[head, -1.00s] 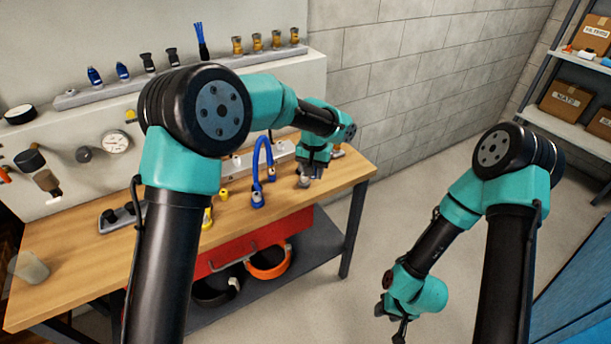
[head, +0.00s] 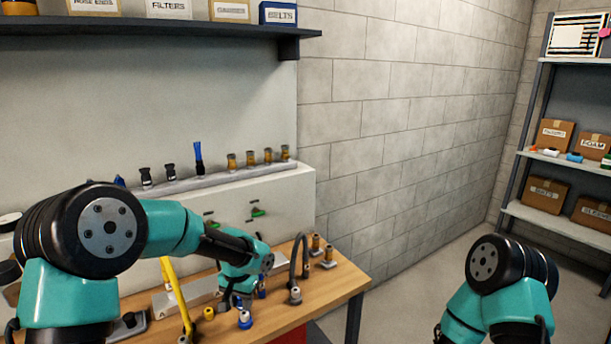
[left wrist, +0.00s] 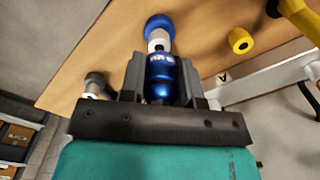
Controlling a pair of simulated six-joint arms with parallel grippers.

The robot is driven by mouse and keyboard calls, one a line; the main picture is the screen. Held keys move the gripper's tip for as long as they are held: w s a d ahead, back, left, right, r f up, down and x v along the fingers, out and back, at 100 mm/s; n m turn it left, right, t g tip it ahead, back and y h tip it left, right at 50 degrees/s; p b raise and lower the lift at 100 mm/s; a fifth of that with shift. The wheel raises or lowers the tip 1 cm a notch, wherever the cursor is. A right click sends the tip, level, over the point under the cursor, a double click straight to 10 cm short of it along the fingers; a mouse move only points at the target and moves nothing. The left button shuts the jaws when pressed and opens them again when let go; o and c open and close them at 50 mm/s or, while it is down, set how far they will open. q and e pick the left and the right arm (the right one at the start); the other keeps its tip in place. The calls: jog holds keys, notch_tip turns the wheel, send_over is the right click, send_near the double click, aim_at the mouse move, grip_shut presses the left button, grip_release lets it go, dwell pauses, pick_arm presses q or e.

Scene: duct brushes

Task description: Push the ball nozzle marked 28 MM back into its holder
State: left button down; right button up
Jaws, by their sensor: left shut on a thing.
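My left gripper (head: 238,303) is low over the workbench in the head view. In the left wrist view its two fingers (left wrist: 162,85) are shut on a shiny blue piece (left wrist: 160,75) with white lettering too small to read. A white collar and a round blue base (left wrist: 159,27) lie just beyond it, in line with it. In the head view a blue and white fitting (head: 245,320) shows just below the gripper. I cannot read a 28 MM mark anywhere, so I cannot tell which piece is that nozzle or which holder is its own. My right gripper is out of view.
A yellow hose (head: 176,290) stands left of my left gripper and a grey looped hose (head: 294,272) stands right. A small yellow fitting (left wrist: 241,40) lies beside the blue base. Brass fittings (head: 329,252) stand near the bench's right end. A nozzle rack (head: 210,180) runs along the back.

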aim_at(284, 324)
pick_arm(q)
jog(key=a, duration=0.1)
jog(key=s+a, duration=0.1)
jog(key=a, duration=0.1)
jog(key=shift+s+a+f, duration=0.25)
jog(key=shift+s, duration=0.05)
jog(key=shift+d, duration=0.2)
jog(key=s+d+f+m, duration=0.1)
jog(key=d+m, duration=0.1)
jog(key=d, duration=0.3)
jog(key=d+f+m, duration=0.1)
jog(key=d+m, duration=0.2)
jog(key=d, duration=0.2)
jog(key=s+d+f+m, duration=0.1)
jog(key=d+f+m, duration=0.1)
jog(key=d, duration=0.3)
jog(key=shift+s+d+m, duration=0.1)
jog(key=shift+s+m, duration=0.2)
jog(key=shift+m, duration=0.2)
jog(key=shift+r, duration=0.1)
jog(key=s+a+r+n, duration=0.2)
jog(key=a+r+n, duration=0.1)
jog(key=r, duration=0.3)
jog(key=shift+s+a+r, duration=0.25)
jog(key=shift+s+a, duration=0.05)
jog(key=shift+a, duration=0.1)
